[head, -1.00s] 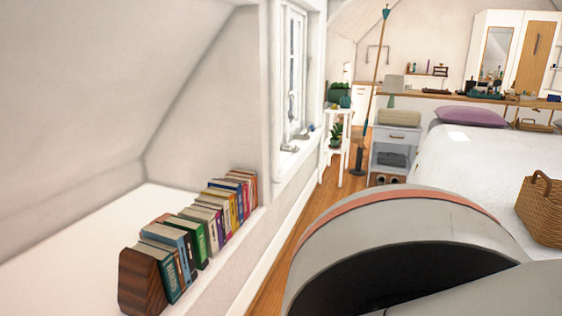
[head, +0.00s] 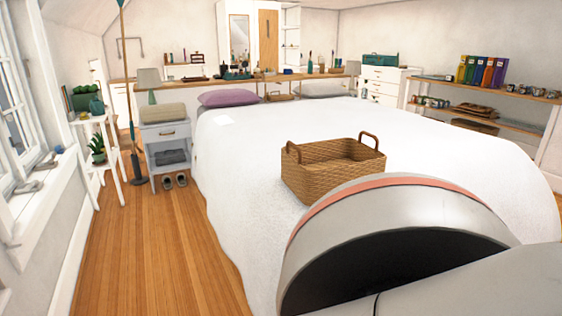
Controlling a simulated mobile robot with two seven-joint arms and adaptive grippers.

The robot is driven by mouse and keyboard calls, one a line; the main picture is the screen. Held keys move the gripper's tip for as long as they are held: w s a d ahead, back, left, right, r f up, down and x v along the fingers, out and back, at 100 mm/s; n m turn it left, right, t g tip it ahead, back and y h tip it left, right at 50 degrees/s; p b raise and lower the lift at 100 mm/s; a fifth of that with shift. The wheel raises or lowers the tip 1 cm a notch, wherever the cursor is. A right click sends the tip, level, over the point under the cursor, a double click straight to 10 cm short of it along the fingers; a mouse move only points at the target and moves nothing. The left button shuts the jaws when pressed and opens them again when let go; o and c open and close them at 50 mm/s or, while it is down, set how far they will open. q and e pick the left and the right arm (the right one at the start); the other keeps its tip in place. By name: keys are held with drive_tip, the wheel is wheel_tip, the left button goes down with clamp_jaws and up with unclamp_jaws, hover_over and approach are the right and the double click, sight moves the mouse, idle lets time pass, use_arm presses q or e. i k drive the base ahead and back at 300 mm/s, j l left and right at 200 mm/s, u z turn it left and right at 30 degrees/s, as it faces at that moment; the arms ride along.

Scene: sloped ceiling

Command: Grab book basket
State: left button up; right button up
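A brown wicker basket (head: 312,184) with two upright loop handles stands on the white bed near the middle of the head view. Its inside looks empty from what shows. Part of my own body fills the lower right and covers the bed just in front of the basket. Neither of my grippers is in view. The row of books seen earlier on the ledge is out of view.
The white bed (head: 250,165) takes up most of the room. Wooden floor (head: 160,245) lies open along its left side. A grey nightstand (head: 165,148) and a white plant stand (head: 92,165) are at the left. Shelves (head: 490,118) with books stand at the right.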

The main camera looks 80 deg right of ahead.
sight(332, 161)
drive_tip(key=z, duration=2.65)
drive_tip(key=i+j+z, duration=0.15)
